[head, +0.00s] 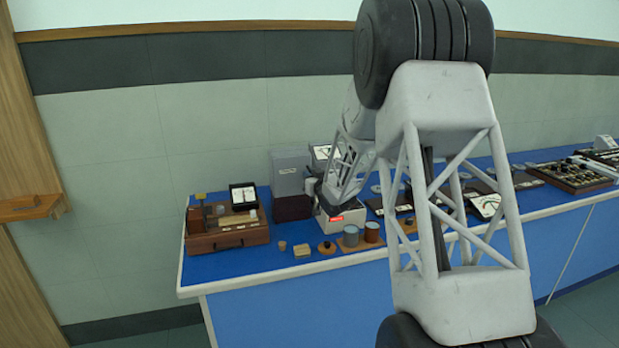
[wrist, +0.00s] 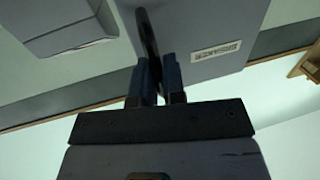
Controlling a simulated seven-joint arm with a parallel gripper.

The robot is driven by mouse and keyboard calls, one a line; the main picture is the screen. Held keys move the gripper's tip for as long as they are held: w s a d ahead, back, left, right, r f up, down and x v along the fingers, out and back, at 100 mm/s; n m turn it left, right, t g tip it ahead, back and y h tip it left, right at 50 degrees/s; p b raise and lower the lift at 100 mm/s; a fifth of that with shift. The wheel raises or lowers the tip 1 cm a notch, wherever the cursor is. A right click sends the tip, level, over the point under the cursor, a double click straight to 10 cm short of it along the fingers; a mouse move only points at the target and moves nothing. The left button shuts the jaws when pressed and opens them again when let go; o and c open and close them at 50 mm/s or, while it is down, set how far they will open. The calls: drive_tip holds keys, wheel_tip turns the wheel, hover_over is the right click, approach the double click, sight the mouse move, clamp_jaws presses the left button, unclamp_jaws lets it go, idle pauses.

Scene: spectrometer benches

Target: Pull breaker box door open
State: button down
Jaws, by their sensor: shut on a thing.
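The breaker box appears to be the grey box (head: 290,172) on the blue bench in the head view, left of my arm. In the wrist view a grey panel (wrist: 190,28) with a small label plate (wrist: 215,48) fills the top middle. A dark, narrow handle (wrist: 147,30) stands at its left side. My gripper (wrist: 158,68) is shut on this handle, with one blue-black finger on each side. In the head view the arm's end reaches the box area, and the fingers are hard to make out there. I cannot tell how far the door is open.
A wooden instrument (head: 228,238) stands left of the box. A white device with a red display (head: 337,220) and small cylinders (head: 351,236) stand close by. More instruments (head: 570,176) line the right bench. Another grey box-like shape (wrist: 65,25) shows in the wrist view.

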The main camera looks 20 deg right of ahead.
drive_tip(key=shift+s+r, duration=0.1)
idle(0.3)
drive_tip(key=s+a+m+g+h, duration=0.3)
drive_tip(key=a+m+g+h, duration=0.2)
drive_tip(key=a+m+h, duration=0.3)
drive_tip(key=s+a+m+g+h, duration=0.4)
drive_tip(key=a+m+h, duration=0.3)
drive_tip(key=h, duration=0.5)
drive_tip(key=shift+s+a+r+m+g, duration=0.25)
drive_tip(key=shift+a+m+g, duration=0.15)
drive_tip(key=shift+a+g, duration=0.45)
idle(0.4)
idle(0.3)
drive_tip(key=c, duration=1.2)
unclamp_jaws()
drive_tip(key=shift+c, duration=0.2)
drive_tip(key=shift+a, duration=0.15)
